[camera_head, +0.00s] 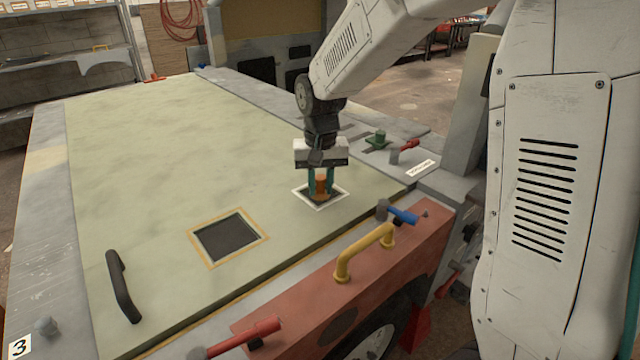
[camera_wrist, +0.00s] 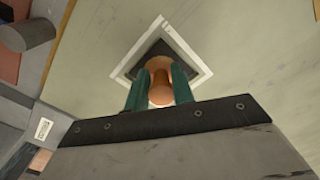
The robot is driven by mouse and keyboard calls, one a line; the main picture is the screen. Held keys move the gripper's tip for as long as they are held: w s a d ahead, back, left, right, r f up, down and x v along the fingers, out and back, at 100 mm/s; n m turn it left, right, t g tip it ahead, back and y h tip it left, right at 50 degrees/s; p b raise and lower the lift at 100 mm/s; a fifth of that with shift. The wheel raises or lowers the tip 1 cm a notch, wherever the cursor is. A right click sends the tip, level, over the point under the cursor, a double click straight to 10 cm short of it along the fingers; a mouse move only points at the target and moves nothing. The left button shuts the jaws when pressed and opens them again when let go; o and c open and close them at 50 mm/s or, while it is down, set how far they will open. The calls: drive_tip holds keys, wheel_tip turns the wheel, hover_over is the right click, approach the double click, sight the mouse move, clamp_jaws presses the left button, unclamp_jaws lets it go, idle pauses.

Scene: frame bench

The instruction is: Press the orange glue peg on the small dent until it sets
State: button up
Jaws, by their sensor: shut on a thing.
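The orange glue peg (camera_head: 320,185) stands upright between the green fingers of my gripper (camera_head: 318,182), which is shut on it. The peg is over the white-outlined square (camera_head: 337,203) on the pale green panel (camera_head: 150,150). In the wrist view the peg (camera_wrist: 160,92) shows between the fingers (camera_wrist: 158,90), with a wider orange base inside the white square frame (camera_wrist: 127,68). A dark area lies within that frame around the peg. The dent itself cannot be made out, and I cannot tell whether the peg touches the surface.
A dark square with an orange outline (camera_head: 228,238) lies left of my gripper. A black handle (camera_head: 122,286) stands at the panel's left front. A yellow handle (camera_head: 364,253), blue clamp (camera_head: 404,214) and red clamps (camera_head: 408,146) line the edges. The panel's middle is clear.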

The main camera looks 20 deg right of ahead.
drive_tip(key=o, duration=1)
drive_tip(key=shift+o, duration=0.2)
drive_tip(key=shift+r, duration=0.1)
wheel_tip(320, 180, up, 8)
drive_tip(key=shift+f, duration=0.2)
drive_tip(key=shift+n+g, duration=0.5)
drive_tip(key=shift+n, duration=0.1)
drive_tip(key=s, duration=0.2)
drive_tip(key=s+f, duration=0.1)
drive_tip(key=s, duration=0.1)
drive_tip(key=shift+s+d+f, duration=0.1)
drive_tip(key=shift+s+d, duration=0.05)
drive_tip(key=shift+s, duration=0.15)
drive_tip(key=s+d+r+n+t, duration=0.1)
drive_tip(key=s+r, duration=0.1)
drive_tip(key=s, duration=1)
drive_tip(key=s+d+r+t, duration=0.1)
drive_tip(key=s, duration=1.1)
drive_tip(key=shift+s+d+r+n, duration=0.35)
drive_tip(key=shift+s+d+n, duration=0.05)
